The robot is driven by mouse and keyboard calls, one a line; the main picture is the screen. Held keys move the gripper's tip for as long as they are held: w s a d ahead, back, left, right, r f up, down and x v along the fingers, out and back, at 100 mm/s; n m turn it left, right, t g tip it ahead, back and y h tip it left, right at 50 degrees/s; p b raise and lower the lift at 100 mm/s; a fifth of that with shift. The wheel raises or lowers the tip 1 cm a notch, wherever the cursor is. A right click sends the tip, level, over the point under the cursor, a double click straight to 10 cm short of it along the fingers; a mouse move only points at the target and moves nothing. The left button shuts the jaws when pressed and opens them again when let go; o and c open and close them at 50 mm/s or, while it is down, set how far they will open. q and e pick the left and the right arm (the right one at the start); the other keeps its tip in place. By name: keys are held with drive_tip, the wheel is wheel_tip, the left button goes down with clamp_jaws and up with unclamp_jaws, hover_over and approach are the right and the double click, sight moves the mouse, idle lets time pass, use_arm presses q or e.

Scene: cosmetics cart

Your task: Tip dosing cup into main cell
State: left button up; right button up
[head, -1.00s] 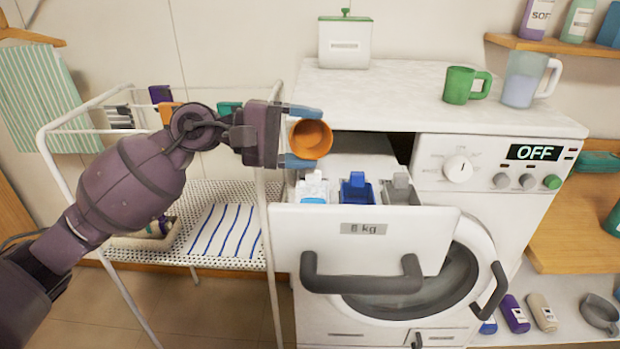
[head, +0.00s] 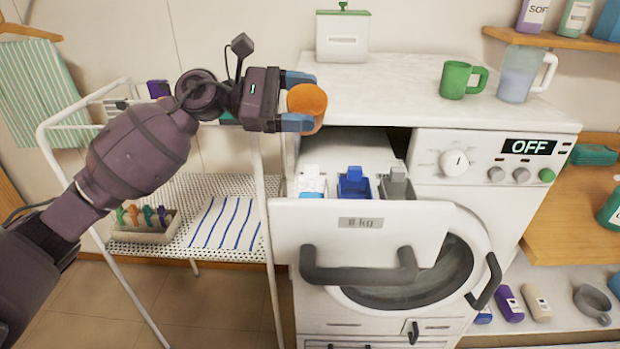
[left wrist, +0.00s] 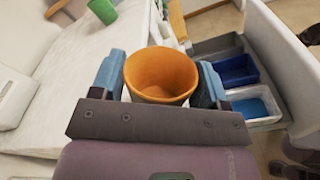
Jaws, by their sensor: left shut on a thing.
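My left gripper (head: 297,101) is shut on an orange dosing cup (head: 307,99), its blue fingers on either side. The cup is above the back of the pulled-out detergent drawer (head: 275,230), near the washer top's left front edge. In the head view its open mouth does not show. The left wrist view looks into the cup (left wrist: 160,75), which looks empty. The drawer has a white compartment with light blue contents (left wrist: 252,108), a blue one (left wrist: 237,70) and a grey one (left wrist: 215,45). Which is the main cell is not marked. My right gripper is out of view.
The washer top (head: 400,98) holds a green mug (head: 457,80), a jug (head: 520,78) and a white canister (head: 342,38). A white rack (head: 150,200) with a small tray of colored items (head: 145,228) stands left. The drawer's dark handle (head: 360,272) sticks out in front.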

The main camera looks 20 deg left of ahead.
sight(301, 105)
use_arm(q)
drive_tip(key=r, duration=0.1)
drive_tip(key=w+r+n, duration=0.1)
drive_tip(key=p, duration=0.1)
drive_tip(key=shift+w+a+r+n, duration=0.3)
drive_tip(key=shift+a+r, duration=0.05)
drive_tip(key=shift+r, duration=0.05)
drive_tip(key=shift+w+a+r+n, duration=0.1)
drive_tip(key=shift+w+r+n, duration=0.1)
drive_tip(key=shift+w+n, duration=0.1)
drive_tip(key=shift+w+a+f+n+h, duration=0.1)
drive_tip(key=shift+w+a+n+h, duration=0.15)
drive_tip(key=shift+w+n, duration=0.3)
drive_tip(key=shift+w+a+f+n+h, duration=0.1)
drive_tip(key=shift+w+a+n+h, duration=0.1)
drive_tip(key=shift+w+n, duration=0.35)
drive_tip(key=shift+w+a+r+n+p, duration=0.2)
drive_tip(key=shift+w+n+p, duration=0.1)
drive_tip(key=shift+n, duration=0.4)
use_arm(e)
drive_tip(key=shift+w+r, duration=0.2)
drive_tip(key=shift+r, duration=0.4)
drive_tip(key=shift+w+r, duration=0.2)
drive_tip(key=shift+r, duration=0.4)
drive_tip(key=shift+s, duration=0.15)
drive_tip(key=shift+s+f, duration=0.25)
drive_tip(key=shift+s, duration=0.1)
